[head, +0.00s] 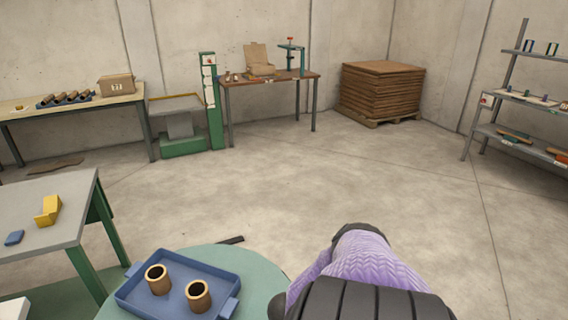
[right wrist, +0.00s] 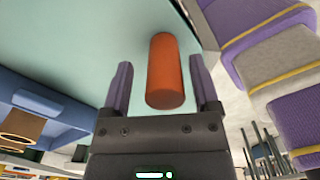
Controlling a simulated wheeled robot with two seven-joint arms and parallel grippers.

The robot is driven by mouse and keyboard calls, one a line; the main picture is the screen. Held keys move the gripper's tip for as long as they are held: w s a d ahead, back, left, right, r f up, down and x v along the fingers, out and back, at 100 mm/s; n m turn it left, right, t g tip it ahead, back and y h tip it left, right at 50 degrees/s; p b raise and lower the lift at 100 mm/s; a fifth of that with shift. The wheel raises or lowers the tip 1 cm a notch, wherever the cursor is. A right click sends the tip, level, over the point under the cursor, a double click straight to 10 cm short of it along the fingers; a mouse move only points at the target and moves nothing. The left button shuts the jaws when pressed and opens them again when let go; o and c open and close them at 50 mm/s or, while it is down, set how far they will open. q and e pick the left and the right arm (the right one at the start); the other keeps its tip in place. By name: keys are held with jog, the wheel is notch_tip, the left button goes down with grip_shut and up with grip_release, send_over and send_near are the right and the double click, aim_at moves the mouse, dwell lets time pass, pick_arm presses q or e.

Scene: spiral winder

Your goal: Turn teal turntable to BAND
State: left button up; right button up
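The round teal turntable (head: 262,275) is at the bottom of the head view, its right side hidden behind my right arm. It also fills the top of the right wrist view (right wrist: 75,45). A blue tray (head: 217,262) with two brown tubes (head: 158,279) (head: 199,295) sits on it. An orange-red upright peg (right wrist: 165,75) stands at the turntable in the right wrist view. My right gripper (right wrist: 160,64) is open, one finger on each side of the peg, with a gap visible on both sides. No BAND mark is legible. My left gripper is not in view.
A grey-topped table (head: 75,195) with a yellow dispenser (head: 48,210) and a blue block (head: 14,238) is close on the left. Benches, a green post (head: 211,100), stacked brown sheets (head: 382,90) and a shelf rack (head: 520,100) stand farther back. The middle floor is clear.

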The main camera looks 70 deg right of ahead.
notch_tip(320, 180, up, 9)
jog(key=p, duration=0.5)
jog(key=shift+r, duration=0.45)
